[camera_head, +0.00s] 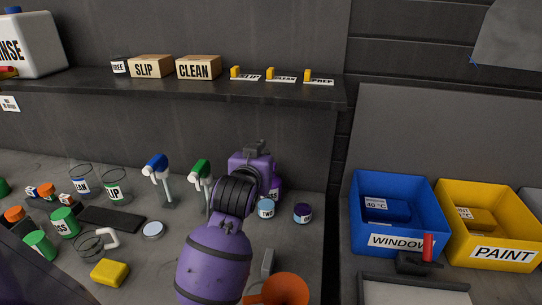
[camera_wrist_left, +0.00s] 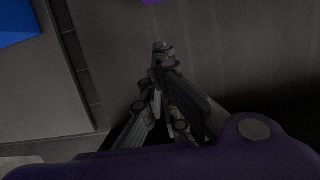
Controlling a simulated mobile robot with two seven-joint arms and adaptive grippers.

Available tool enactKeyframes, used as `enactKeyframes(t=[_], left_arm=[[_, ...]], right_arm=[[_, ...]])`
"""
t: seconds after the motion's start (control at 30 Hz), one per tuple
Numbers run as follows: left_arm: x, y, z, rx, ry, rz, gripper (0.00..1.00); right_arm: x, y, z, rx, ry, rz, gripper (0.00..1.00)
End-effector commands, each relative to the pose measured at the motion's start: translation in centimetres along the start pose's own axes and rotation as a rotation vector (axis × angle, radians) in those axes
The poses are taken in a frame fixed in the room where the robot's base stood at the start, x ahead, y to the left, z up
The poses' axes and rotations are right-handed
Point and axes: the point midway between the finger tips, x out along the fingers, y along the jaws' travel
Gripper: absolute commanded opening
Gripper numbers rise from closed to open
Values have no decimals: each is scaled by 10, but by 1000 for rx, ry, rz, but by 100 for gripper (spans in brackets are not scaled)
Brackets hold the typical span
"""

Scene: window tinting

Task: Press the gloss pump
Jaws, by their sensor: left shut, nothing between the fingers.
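My left gripper (camera_head: 256,146) is at the end of the purple arm, near the back of the counter, shut and empty. Its closed fingers also show in the left wrist view (camera_wrist_left: 163,55). A blue-topped dispenser (camera_head: 156,164) and a green-topped dispenser (camera_head: 200,173) stand upright to the left of the arm. My right gripper is not in view.
An orange funnel (camera_head: 285,290) is at the front. A shelf (camera_head: 200,88) overhangs the counter's back. Blue (camera_head: 400,215) and yellow (camera_head: 490,225) bins stand at the right.

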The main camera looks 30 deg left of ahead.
Motion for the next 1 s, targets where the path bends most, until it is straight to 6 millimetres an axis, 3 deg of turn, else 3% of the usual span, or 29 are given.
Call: enactKeyframes(t=[0.27, 0.67, 0.8, 1.0], left_arm=[[23, 0, -1, 0, 0, -1, 0], [104, -1, 3, 1, -4, -1, 0], [106, 0, 26, -1, -3, 0, 0], [109, 0, 36, -1, 1, 0, 0]], right_arm=[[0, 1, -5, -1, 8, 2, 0], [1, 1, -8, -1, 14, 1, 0], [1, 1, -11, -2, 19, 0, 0], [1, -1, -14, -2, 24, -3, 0]])
